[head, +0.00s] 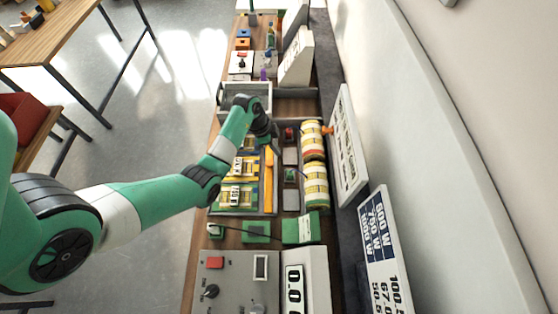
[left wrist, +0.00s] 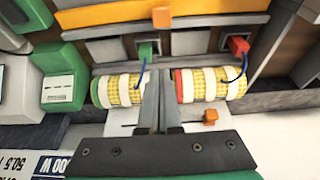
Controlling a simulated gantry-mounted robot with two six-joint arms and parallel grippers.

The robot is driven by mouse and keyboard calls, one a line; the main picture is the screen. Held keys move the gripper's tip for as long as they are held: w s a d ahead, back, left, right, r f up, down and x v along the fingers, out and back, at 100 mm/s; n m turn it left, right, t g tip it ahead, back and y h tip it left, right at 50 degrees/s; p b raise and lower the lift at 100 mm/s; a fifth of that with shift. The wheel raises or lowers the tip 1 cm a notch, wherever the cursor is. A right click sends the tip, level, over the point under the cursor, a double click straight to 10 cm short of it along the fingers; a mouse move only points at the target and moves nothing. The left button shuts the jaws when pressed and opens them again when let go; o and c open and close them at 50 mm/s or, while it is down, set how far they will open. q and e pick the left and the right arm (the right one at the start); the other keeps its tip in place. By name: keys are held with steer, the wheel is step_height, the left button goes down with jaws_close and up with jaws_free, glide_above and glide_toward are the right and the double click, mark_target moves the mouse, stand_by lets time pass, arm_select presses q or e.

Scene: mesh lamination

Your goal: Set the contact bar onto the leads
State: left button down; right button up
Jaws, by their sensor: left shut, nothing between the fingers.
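A long orange bar (head: 268,185) lies along the right edge of the work panel; part of it also shows at the top of the left wrist view (left wrist: 210,9). I cannot tell for certain whether it is the contact bar. A red block (left wrist: 238,46) and a green block (left wrist: 145,50), each with a thin blue wire, sit between the bar and two banded yellow rolls (left wrist: 118,90) (left wrist: 205,85). My left gripper (left wrist: 160,88) is shut and empty, its fingertips pointing at the gap between the rolls. In the head view its tips are partly hidden by the wrist.
Yellow and green strips with white labelled pieces (head: 236,195) lie on the panel. A grey control box (head: 235,280) with a red button and a green block (head: 300,229) stand nearer. A grey tray (head: 262,90) lies beyond. White sign boards (head: 347,145) line the right side.

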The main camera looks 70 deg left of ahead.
mark_target(269, 165)
arm_select(q)
steer(key=b+x, duration=0.4)
steer(key=x, duration=0.6)
steer(key=shift+w+a+b, duration=0.1)
steer(key=shift+w+b, duration=0.05)
steer(key=shift+b, duration=0.2)
steer(key=s, duration=0.1)
steer(key=s+a+p, duration=0.1)
steer(key=s, duration=0.1)
steer(key=shift+a+r, duration=0.2)
steer(key=shift+s+a, duration=0.1)
steer(key=shift+s, duration=0.2)
arm_select(e)
step_height(269, 165, down, 4)
steer(key=shift+a+r, duration=0.1)
steer(key=shift+r, duration=0.15)
